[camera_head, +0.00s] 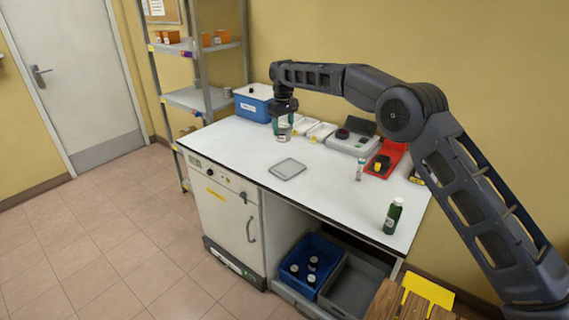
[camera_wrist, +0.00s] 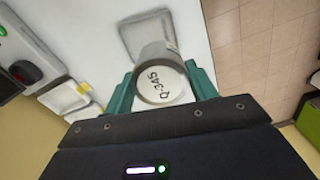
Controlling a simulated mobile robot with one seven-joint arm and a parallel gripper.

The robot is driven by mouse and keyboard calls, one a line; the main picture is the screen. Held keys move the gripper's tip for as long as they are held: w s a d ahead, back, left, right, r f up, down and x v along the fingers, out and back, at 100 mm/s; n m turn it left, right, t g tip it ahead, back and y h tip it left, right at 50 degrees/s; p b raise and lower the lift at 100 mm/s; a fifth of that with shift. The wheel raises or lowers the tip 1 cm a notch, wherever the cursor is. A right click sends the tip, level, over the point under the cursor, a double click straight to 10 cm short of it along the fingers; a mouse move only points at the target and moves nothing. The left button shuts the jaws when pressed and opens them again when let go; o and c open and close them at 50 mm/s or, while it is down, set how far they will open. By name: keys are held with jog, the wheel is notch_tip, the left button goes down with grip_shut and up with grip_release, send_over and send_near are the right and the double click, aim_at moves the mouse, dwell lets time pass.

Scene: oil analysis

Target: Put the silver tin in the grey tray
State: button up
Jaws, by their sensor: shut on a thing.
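The silver tin (camera_wrist: 157,60) is a short cylinder with a white lid marked "Q-345", held between the teal fingers of my gripper (camera_wrist: 161,90). In the head view the tin (camera_head: 283,137) hangs below my gripper (camera_head: 284,124), over the back left part of the white table. The grey tray (camera_head: 287,169) is a small, flat, empty rectangle on the table, nearer the front edge than the tin. In the wrist view the tray (camera_wrist: 133,35) shows beyond the tin, which hides part of it.
White trays (camera_head: 321,131) and a balance (camera_head: 350,140) stand behind. A blue box (camera_head: 252,104) is at the back left. A vial (camera_head: 359,170), red tray (camera_head: 398,152) and dark green bottle (camera_head: 393,215) stand right. The tabletop around the grey tray is clear.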

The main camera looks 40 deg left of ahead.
aim_at(283, 135)
notch_tip(283, 135, down, 16)
jog(key=shift+r, duration=0.1)
dwell(0.5)
jog(key=shift+f, duration=0.2)
jog(key=o, duration=1.1)
jog(key=shift+c, duration=0.2)
jog(key=shift+r, duration=0.1)
notch_tip(283, 135, up, 12)
jog(key=shift+r, duration=0.1)
